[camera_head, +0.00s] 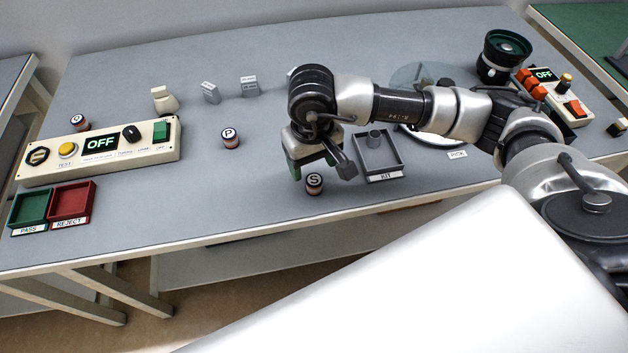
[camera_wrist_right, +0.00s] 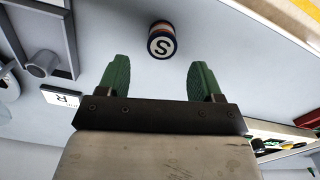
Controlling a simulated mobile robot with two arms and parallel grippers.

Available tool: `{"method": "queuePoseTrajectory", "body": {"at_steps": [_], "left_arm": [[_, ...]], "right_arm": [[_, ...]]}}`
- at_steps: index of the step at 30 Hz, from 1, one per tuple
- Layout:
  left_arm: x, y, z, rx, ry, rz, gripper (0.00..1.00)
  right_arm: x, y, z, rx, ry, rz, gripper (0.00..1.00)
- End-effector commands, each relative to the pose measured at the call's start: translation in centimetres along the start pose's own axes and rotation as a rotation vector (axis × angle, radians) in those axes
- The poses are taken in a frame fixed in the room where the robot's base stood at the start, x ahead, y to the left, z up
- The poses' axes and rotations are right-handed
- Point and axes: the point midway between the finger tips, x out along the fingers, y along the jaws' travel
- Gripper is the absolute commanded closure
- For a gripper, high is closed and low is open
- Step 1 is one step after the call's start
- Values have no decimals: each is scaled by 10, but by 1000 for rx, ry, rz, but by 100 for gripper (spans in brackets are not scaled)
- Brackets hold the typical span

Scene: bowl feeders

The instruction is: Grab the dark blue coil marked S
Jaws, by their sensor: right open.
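The dark blue coil marked S (camera_head: 314,185) stands upright on the grey table near its front edge, with a pale top lettered S. It also shows in the right wrist view (camera_wrist_right: 162,42), beyond and between the fingertips, with dark blue, white and orange bands on its side. My right gripper (camera_head: 322,168) is just above and behind the coil in the head view. Its green fingers are spread open and empty in the right wrist view (camera_wrist_right: 160,72), apart from the coil. My left gripper is not in view.
A grey kit tray (camera_head: 382,172) stands right of the coil. A coil marked P (camera_head: 230,138) and one marked Q (camera_head: 80,123) stand to the left. A control panel (camera_head: 105,150), a green tray (camera_head: 30,206) and a red tray (camera_head: 72,202) are farther left. The table between is clear.

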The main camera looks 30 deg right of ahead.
Motion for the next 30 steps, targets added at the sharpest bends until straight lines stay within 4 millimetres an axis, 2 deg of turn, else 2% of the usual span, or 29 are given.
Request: {"method": "queuePoseTrajectory", "body": {"at_steps": [5,12,21,23,30], "left_arm": [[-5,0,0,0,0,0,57],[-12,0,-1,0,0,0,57],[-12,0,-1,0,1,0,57],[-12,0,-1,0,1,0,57],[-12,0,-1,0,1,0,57]], "right_arm": [[14,-1,3,0,-4,-2,34],[49,-1,6,1,-3,-2,34],[56,-1,5,0,1,-3,34],[56,-1,5,0,1,-3,40],[55,-1,5,1,1,-3,77]]}}
